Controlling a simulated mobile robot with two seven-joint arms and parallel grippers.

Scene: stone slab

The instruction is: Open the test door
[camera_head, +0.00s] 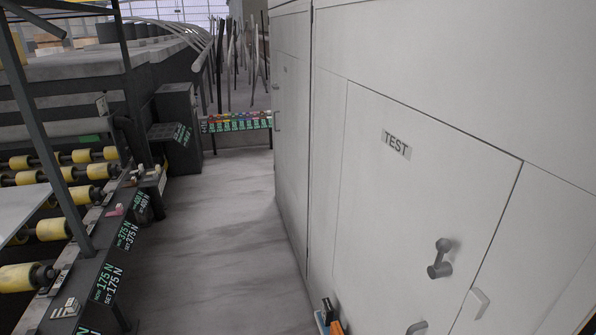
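The test door (410,215) is a pale grey panel in the tall cabinet on the right of the head view. It carries a label reading TEST (396,144). It looks shut, its edges flush with the cabinet face. A dark grey lever handle (440,259) sits low on the door near its right edge. A second grey handle (417,327) is partly cut off at the bottom edge. A small white block (479,302) is fixed just right of the door's edge. Neither of my grippers is in view.
A roller line with yellow rollers (52,229) and force displays (107,284) runs along the left. A grey floor aisle (215,235) lies clear between it and the cabinet. Small orange and blue items (328,318) sit at the cabinet's foot. A low panel (236,125) closes the far end.

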